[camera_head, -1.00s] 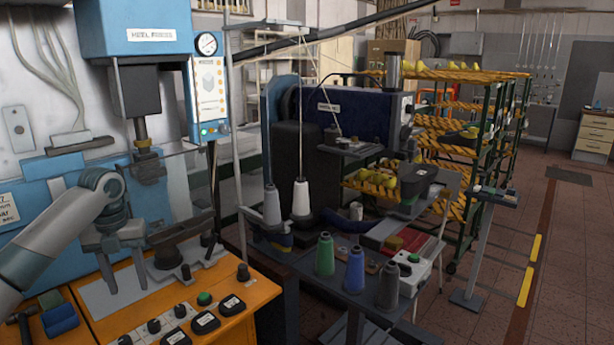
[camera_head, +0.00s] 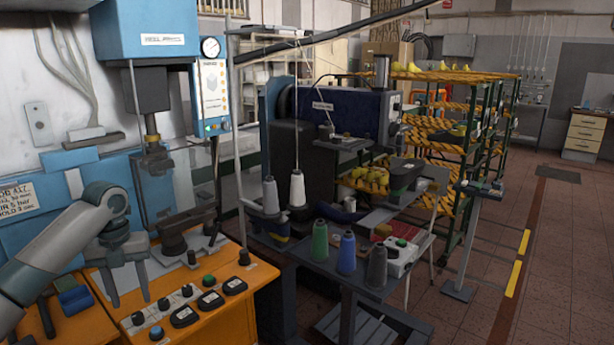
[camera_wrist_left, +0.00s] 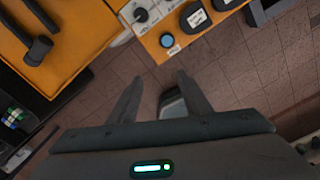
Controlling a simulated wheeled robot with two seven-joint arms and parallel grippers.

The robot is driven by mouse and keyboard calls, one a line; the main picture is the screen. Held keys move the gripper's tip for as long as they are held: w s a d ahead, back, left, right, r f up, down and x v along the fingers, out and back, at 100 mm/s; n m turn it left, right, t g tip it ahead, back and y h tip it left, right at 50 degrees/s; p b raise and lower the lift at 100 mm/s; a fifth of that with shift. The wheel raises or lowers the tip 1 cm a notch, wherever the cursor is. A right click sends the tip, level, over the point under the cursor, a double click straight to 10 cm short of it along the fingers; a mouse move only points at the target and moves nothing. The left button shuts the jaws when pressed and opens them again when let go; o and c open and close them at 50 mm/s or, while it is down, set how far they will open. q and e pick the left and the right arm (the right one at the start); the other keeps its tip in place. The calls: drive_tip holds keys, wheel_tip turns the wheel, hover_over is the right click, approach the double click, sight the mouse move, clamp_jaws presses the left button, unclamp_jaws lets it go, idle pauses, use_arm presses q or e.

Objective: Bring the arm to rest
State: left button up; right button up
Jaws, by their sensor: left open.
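My left arm comes in from the left edge of the head view. My left gripper (camera_head: 128,297) points down over the left part of the orange control bench (camera_head: 258,283), in front of the blue heel press (camera_head: 150,32). Its two fingers are apart with nothing between them. In the left wrist view the open fingers (camera_wrist_left: 158,85) show against the brown tiled floor (camera_wrist_left: 222,68), with the bench edge beyond them. A dark grey shape lies behind the right finger there; I cannot tell what it is. My right gripper is not in view.
Black labelled buttons (camera_head: 210,300) and knobs stand on the bench. A dark hammer (camera_wrist_left: 38,48) and a blue block (camera_head: 76,299) lie at its left. Thread cones (camera_head: 346,252) stand on a table to the right. Open floor (camera_head: 560,260) lies at far right.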

use_arm(q)
drive_tip(key=s+d+f+n+t+h, duration=0.1)
drive_tip(key=s+d+f+n, duration=0.3)
drive_tip(key=s+d+f, duration=0.4)
drive_tip(key=s+d+f+n, duration=0.4)
drive_tip(key=d+f, duration=0.1)
drive_tip(key=f, duration=0.5)
drive_tip(key=s+d+f+n+t+h, duration=0.1)
drive_tip(key=s+d+f+n, duration=0.2)
drive_tip(key=s+d+f, duration=0.35)
drive_tip(key=s+d+f+n, duration=0.3)
drive_tip(key=s+f+n, duration=0.2)
drive_tip(key=s+n, duration=0.5)
drive_tip(key=s+a+r+n+t+y, duration=0.15)
drive_tip(key=s+a+n, duration=0.25)
drive_tip(key=s+n, duration=0.75)
drive_tip(key=s+f+m+g, duration=0.1)
drive_tip(key=s+f, duration=0.1)
drive_tip(key=f, duration=1.3)
drive_tip(key=s+f+m, duration=0.2)
drive_tip(key=s+f, duration=0.1)
drive_tip(key=f, duration=1.1)
drive_tip(key=s+a+f+g, duration=0.1)
drive_tip(key=s+a+f, duration=0.2)
drive_tip(key=s+f, duration=1.4)
